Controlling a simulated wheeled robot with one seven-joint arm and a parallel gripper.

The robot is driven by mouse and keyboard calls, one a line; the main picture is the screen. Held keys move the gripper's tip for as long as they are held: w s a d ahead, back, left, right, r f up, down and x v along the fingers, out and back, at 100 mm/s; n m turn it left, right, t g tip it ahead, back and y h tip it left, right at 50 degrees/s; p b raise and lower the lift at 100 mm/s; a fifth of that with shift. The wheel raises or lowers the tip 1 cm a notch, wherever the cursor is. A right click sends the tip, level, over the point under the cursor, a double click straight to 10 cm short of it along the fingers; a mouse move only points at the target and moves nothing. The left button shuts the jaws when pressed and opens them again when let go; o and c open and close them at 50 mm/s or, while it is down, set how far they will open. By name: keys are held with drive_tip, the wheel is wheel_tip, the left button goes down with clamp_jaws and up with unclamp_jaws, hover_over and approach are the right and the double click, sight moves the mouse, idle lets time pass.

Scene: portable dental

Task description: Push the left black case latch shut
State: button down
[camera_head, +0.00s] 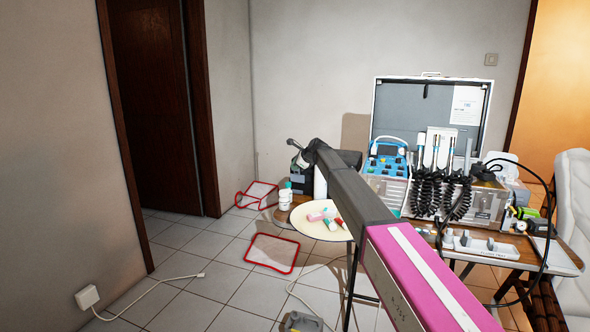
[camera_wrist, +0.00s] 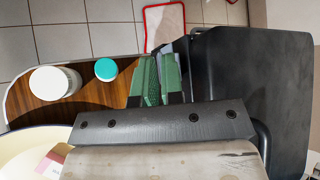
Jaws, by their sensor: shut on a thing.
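The black case (camera_wrist: 255,85) fills the right of the wrist view, with a dark handle-like bar near its lower left corner. In the head view my gripper (camera_head: 296,150) is small and points away to the left. Whether the latch lies flat cannot be seen.
A white jar (camera_wrist: 54,82) and a teal-capped bottle (camera_wrist: 106,69) stand on the wooden top left of my gripper. A round cream tray (camera_head: 308,226) lies nearer. An open dental case (camera_head: 430,100) with hoses stands to the right. Red-edged trays (camera_head: 272,254) lie on the floor.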

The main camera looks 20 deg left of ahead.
drive_tip(key=shift+w+r, duration=0.25)
drive_tip(key=shift+w, duration=0.3)
drive_tip(key=c, duration=1.3)
unclamp_jaws()
drive_tip(key=shift+f, duration=0.1)
drive_tip(key=shift+r, duration=0.35)
drive_tip(key=s+a+r, duration=0.5)
drive_tip(key=s+r, duration=0.5)
drive_tip(key=shift+a+r, duration=0.15)
drive_tip(key=shift+a, duration=0.2)
drive_tip(key=shift+s, duration=0.1)
